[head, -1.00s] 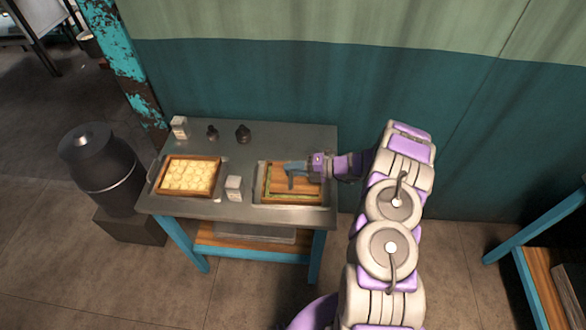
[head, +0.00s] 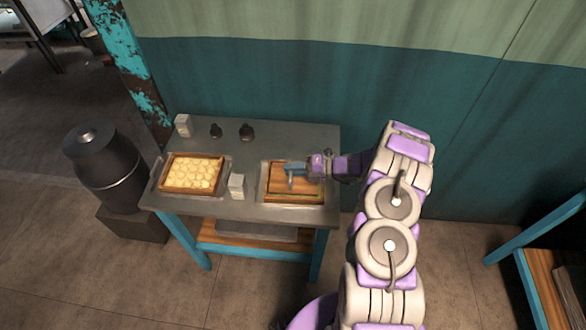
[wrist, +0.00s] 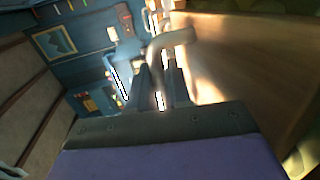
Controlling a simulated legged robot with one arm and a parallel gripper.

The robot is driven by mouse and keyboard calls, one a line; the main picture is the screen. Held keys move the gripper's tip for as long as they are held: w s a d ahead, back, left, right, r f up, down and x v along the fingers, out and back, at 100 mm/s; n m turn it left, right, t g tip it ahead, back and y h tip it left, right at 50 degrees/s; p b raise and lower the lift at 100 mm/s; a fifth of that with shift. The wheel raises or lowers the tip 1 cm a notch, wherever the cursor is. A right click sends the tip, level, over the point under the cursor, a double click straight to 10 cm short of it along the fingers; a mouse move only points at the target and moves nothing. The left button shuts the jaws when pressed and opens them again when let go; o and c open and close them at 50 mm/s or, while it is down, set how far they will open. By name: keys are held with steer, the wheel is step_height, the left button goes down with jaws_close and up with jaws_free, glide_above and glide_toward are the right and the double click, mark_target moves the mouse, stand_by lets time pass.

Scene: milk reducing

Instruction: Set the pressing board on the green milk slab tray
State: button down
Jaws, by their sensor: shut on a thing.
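The pressing board (head: 308,188) is a flat brown wooden board with a blue-grey handle (head: 291,178). In the head view it lies over the right-hand tray (head: 264,199) on the metal table, covering most of it. A thin strip of green shows along the tray's front edge. I cannot tell whether the board rests fully on the slab. My gripper (head: 300,168) is shut on the board's handle from the right. In the wrist view the handle (wrist: 172,42) stands between the jaws, with the wooden board (wrist: 235,70) at the right.
A wooden tray of round pale pieces (head: 192,174) sits at the table's left. A white carton (head: 236,186) stands between the trays. A dark metal can (head: 104,168) is left of the table.

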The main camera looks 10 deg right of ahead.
steer(key=c, duration=1)
jaws_free()
steer(key=p+v, duration=0.1)
steer(key=v, duration=0.7)
steer(key=p+v, duration=0.2)
steer(key=v, duration=0.7)
steer(key=shift+d+f, duration=0.2)
steer(key=shift+d, duration=0.05)
